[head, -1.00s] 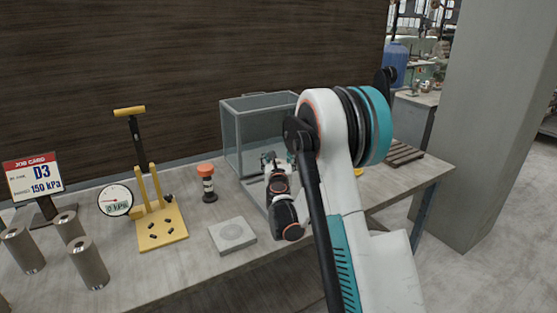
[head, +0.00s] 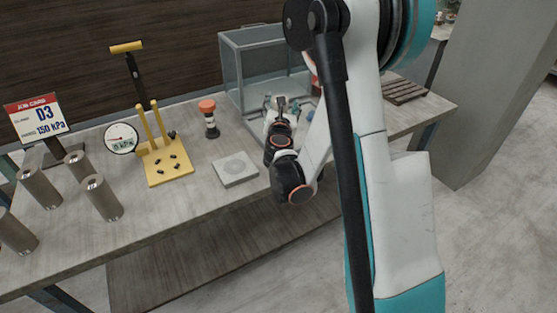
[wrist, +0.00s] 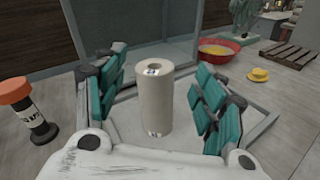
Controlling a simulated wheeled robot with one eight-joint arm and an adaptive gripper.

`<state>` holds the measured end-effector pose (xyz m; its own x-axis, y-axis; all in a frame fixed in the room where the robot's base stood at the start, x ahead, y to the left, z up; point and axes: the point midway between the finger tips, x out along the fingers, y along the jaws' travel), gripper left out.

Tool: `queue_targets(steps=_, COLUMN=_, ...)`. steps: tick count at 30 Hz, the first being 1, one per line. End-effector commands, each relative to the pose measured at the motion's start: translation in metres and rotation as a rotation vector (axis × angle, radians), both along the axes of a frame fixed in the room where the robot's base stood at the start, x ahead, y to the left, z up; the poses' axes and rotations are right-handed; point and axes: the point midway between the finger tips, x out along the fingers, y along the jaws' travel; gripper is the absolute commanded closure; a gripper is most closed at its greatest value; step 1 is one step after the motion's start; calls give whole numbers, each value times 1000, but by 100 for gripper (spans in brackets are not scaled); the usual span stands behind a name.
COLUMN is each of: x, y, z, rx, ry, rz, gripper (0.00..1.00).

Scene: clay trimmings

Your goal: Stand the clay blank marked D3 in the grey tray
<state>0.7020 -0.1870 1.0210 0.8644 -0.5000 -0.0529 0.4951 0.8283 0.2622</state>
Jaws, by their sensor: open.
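A pale beige clay blank (wrist: 156,100) stands upright between my gripper's fingers in the wrist view. It has a hole in its top and small labels, too small to read. My gripper (wrist: 158,100) is open, with a teal-padded finger on each side of the blank and visible gaps to both. In the head view my gripper (head: 280,103) is at the front of the glass-walled case, and the blank is hidden. A low grey rim (wrist: 262,128) borders the pale floor around the blank; I cannot tell whether this is the grey tray or the case's base.
The glass-walled case (head: 232,75) rises behind. An orange-capped black cylinder (head: 210,118) and a square grey plate (head: 235,169) are to its left. Further left are a yellow press (head: 165,165), a 0 kPa gauge (head: 121,138), several metal cylinders and a job card (head: 40,117) reading D3, 150 kPa.

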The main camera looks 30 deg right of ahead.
Motion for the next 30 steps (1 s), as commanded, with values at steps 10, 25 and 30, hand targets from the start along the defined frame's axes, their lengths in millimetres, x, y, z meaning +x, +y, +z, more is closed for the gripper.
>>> queue_targets(steps=10, x=-63, y=17, z=56, rx=719, ry=-205, rz=-167, gripper=36)
queue_targets(steps=25, x=-201, y=89, z=64, rx=1687, ry=-407, rz=-583, gripper=36)
queue_targets(steps=30, x=-255, y=125, z=54, rx=1977, ry=-445, rz=-791, gripper=36)
